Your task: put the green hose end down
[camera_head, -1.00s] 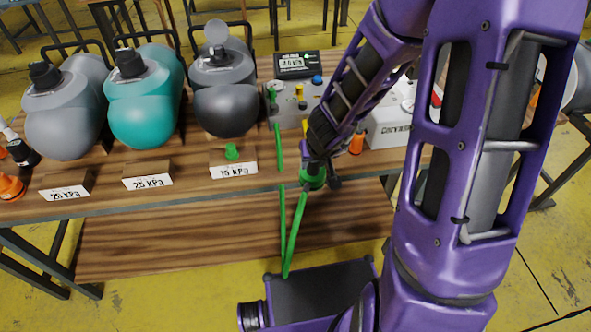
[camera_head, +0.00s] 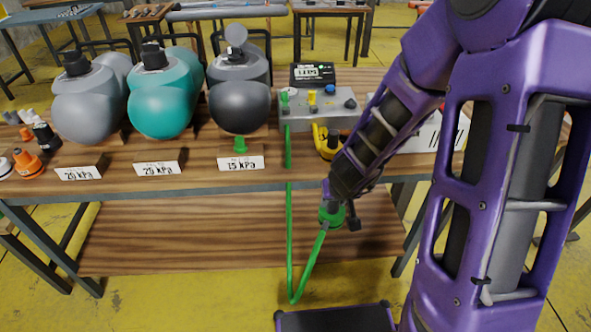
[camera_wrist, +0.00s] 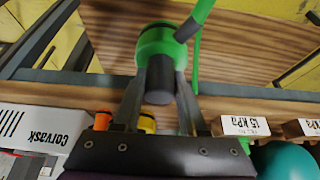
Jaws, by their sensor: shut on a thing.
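The green hose end (camera_head: 328,215) is a green collar with a dark nozzle. My gripper (camera_head: 340,217) is shut on it, in front of the bench and below its front edge. In the wrist view the hose end (camera_wrist: 158,42) sits between the two fingers of my gripper (camera_wrist: 160,78), its dark nozzle pointing back toward the wrist. The green hose (camera_head: 290,240) hangs from the grey valve box (camera_head: 318,112) over the bench edge, loops low and rises to the hose end.
The wooden bench (camera_head: 200,182) carries grey (camera_head: 88,103), teal (camera_head: 160,100) and dark (camera_head: 240,105) inflatables with kPa cards. A green cap (camera_head: 240,145) stands by the 15 kPa card. A yellow item (camera_head: 327,143) and a white box (camera_head: 420,130) stand right. A lower shelf (camera_head: 190,240) lies beneath.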

